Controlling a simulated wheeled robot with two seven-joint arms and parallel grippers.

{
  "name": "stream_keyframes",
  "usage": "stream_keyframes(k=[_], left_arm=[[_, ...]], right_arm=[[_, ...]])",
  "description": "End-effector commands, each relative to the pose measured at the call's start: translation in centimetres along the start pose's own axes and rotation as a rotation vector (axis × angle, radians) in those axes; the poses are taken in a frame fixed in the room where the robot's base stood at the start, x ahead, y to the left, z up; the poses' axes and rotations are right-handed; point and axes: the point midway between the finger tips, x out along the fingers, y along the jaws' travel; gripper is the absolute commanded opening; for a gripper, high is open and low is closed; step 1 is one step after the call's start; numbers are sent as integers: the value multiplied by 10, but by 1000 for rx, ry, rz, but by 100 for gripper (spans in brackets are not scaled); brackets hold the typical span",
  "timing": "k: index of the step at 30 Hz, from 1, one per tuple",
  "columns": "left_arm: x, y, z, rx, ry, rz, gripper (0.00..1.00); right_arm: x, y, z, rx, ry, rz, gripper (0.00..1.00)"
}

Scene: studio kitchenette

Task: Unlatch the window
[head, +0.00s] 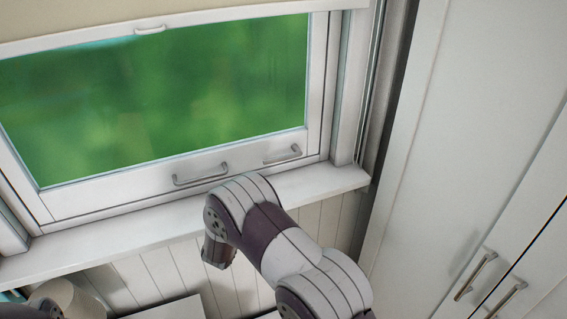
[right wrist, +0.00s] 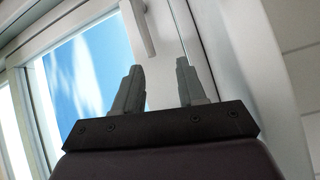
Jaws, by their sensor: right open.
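The window (head: 170,90) fills the upper left of the head view, with a pale frame around green panes. Two grey bar handles sit on its bottom rail, a left handle (head: 200,174) and a smaller right handle (head: 282,154). Another small handle (head: 149,30) is at the top. In the right wrist view, my right gripper (right wrist: 158,65) is open, its two grey fingers apart with nothing between them. A pale lever-like handle (right wrist: 140,27) on the window frame lies beyond the fingertips, in line with the gap. My left gripper is not seen.
A window sill (head: 110,231) runs below the window, close to my right arm. A tall white cabinet (head: 440,150) with bar handles stands at the right. A beige rounded object (head: 75,298) is at the lower left. White plank panelling covers the wall below the sill.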

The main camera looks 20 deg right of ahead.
Motion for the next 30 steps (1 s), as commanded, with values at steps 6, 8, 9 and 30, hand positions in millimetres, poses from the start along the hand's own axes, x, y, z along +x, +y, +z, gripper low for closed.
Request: stream_keyframes(k=[6,8,9,30], left_arm=[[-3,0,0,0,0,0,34],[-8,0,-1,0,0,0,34],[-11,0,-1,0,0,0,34],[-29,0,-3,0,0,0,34]], right_arm=[[10,5,12,-116,-79,110,40],[23,7,14,-115,-80,108,40],[33,9,14,-114,-81,108,40],[122,15,19,-112,-73,106,40]])
